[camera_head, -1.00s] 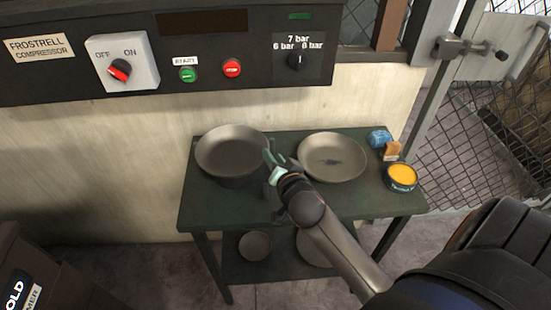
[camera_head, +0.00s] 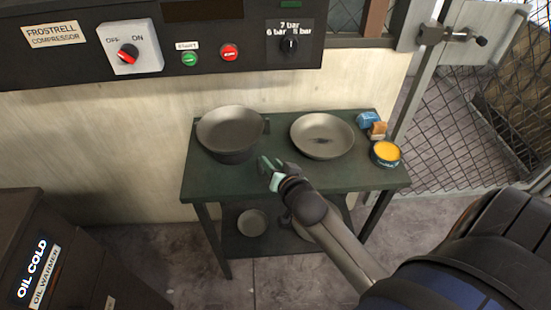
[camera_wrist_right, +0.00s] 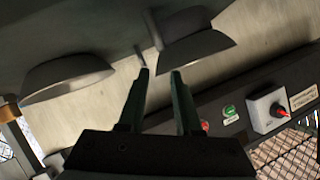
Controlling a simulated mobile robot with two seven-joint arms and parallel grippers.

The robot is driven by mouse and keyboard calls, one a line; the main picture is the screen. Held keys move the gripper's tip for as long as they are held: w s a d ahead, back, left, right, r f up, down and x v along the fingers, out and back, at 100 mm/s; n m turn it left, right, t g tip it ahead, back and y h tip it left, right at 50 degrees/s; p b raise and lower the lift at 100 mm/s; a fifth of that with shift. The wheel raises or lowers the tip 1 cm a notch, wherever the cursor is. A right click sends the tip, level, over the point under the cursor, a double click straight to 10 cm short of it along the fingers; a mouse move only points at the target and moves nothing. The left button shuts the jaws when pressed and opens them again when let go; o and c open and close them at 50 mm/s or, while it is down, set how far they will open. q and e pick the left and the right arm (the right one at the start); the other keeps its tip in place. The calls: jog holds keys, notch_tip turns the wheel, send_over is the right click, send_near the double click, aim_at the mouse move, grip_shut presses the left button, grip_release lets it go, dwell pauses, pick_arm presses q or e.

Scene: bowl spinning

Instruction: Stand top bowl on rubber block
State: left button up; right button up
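A grey metal bowl (camera_head: 231,125) sits at the left of the green table, on what looks like another bowl beneath it. A second wide grey bowl (camera_head: 322,134) stands upright to its right. My right gripper (camera_head: 268,165) is in front of the table's middle, below and between the two bowls in the picture, touching neither. In the right wrist view its fingers (camera_wrist_right: 160,74) are apart with nothing between them; a bowl (camera_wrist_right: 66,78) shows at the left and another (camera_wrist_right: 196,47) at the right. My left gripper is out of view.
A lower shelf holds more bowls (camera_head: 252,222). The compressor panel (camera_head: 190,30) hangs above the table. The table's (camera_head: 225,187) front left is clear.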

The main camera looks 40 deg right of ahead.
jog(key=s+a+f+n+g+y, duration=0.2)
jog(key=s+a+f+n, duration=0.3)
jog(key=s+f, duration=0.3)
jog(key=s+a+f+n+g+y, duration=0.2)
jog(key=s+a+f+n, duration=0.3)
jog(key=s, duration=0.6)
notch_tip(320, 180, down, 3)
jog(key=shift+a+f+y, duration=0.1)
jog(key=shift+a+y, duration=0.5)
jog(key=shift+a, duration=0.45)
jog(key=shift+d, duration=0.1)
